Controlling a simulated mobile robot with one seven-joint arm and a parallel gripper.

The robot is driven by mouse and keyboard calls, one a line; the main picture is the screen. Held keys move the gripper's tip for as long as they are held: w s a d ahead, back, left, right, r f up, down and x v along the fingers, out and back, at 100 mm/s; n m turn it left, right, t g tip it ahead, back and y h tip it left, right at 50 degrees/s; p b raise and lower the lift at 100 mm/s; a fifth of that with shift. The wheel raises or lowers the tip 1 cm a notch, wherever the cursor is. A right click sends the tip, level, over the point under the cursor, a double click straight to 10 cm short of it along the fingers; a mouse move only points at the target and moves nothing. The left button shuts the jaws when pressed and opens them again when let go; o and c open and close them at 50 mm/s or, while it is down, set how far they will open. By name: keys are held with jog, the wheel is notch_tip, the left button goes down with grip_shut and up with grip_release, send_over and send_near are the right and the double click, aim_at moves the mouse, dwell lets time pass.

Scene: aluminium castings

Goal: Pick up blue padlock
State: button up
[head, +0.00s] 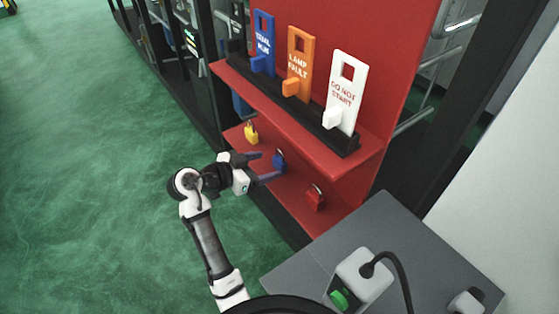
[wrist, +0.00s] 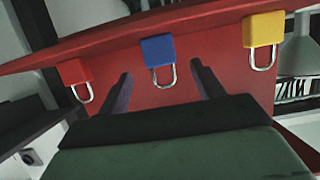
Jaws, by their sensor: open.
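The blue padlock (head: 279,161) is on the lower red shelf, between a yellow padlock and a red padlock. My gripper (head: 271,163) is open in front of it, one finger to each side, with the padlock at about the fingertips. In the wrist view the blue padlock (wrist: 158,51) appears upside down, its metal shackle pointing down the picture between the two dark fingertips (wrist: 162,68). There is a gap on both sides, and I see no finger touching it.
The yellow padlock (head: 251,133) and red padlock (head: 315,198) stand on either side. An upper shelf (head: 365,160) with blue, orange and white tags (head: 345,95) overhangs. A grey table (head: 300,275) with a plugged-in device stands at front right. Green floor on the left is clear.

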aim_at(276, 162)
jog(key=shift+p+x, duration=1.05)
jog(key=shift+x, duration=2.1)
jog(key=shift+a+f, duration=0.1)
jog(key=shift+f, duration=0.05)
jog(key=shift+c, duration=0.5)
jog(key=c, duration=1)
